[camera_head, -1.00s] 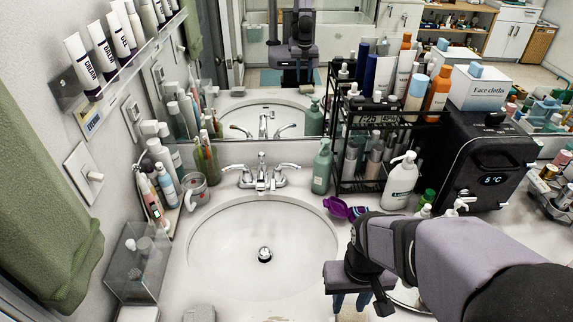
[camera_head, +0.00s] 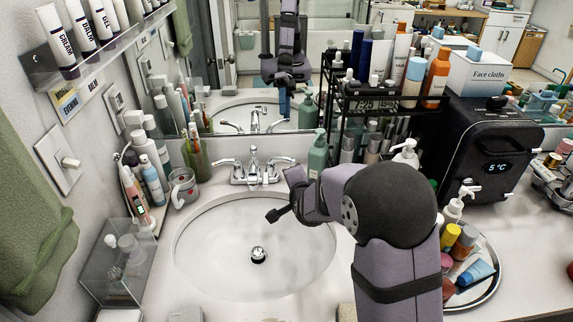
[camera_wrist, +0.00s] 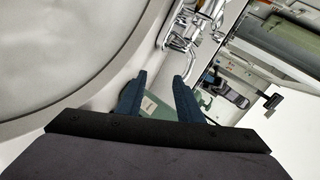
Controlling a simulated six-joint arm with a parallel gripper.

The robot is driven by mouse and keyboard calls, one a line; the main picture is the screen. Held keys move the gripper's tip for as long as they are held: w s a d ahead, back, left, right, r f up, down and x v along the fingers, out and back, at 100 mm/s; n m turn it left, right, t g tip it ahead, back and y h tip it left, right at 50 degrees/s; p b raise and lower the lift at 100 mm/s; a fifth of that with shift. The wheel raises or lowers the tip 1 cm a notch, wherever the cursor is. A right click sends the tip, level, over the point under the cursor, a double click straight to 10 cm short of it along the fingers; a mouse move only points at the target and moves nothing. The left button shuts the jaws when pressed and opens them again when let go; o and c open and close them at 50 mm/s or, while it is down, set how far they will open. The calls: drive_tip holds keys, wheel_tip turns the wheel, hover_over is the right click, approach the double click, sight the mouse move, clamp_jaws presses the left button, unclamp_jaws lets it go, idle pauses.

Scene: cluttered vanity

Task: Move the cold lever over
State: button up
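The chrome faucet (camera_head: 255,170) stands behind the sink, with one lever on each side of its spout. The right lever (camera_head: 284,163) is close to my wrist in the head view. I can read no hot or cold marks. The faucet also shows in the wrist view (camera_wrist: 200,30), beyond the fingertips. My gripper (camera_wrist: 160,76) is open and empty, its two blue fingers apart and not touching the faucet. In the head view my wrist hides the fingers, but the mirror reflects them.
The basin (camera_head: 215,262) lies below my wrist. A green pump bottle (camera_head: 318,157) stands right of the faucet and shows behind the fingers in the wrist view (camera_wrist: 155,106). A black rack (camera_head: 375,105) and a tray of bottles (camera_head: 492,285) are further right. A glass cup (camera_head: 183,188) is left.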

sight(288, 162)
drive_tip(key=w+m+t, duration=0.1)
drive_tip(key=w+a+m+t+b, duration=0.1)
drive_tip(key=w, duration=0.1)
drive_tip(key=w+m, duration=0.1)
drive_tip(key=shift+w+a+r+m+t+h, duration=0.15)
drive_tip(key=shift+w+r+m+t+h, duration=0.15)
drive_tip(key=shift+w+r+m+t, duration=0.1)
drive_tip(key=shift+w+r+m+t+b, duration=0.25)
drive_tip(key=shift+w+m+t+b, duration=0.05)
drive_tip(key=shift+w+m+b, duration=0.1)
drive_tip(key=shift+p+x, duration=1.1)
drive_tip(key=shift+x, duration=2.45)
drive_tip(key=shift+c, duration=0.5)
clamp_jaws()
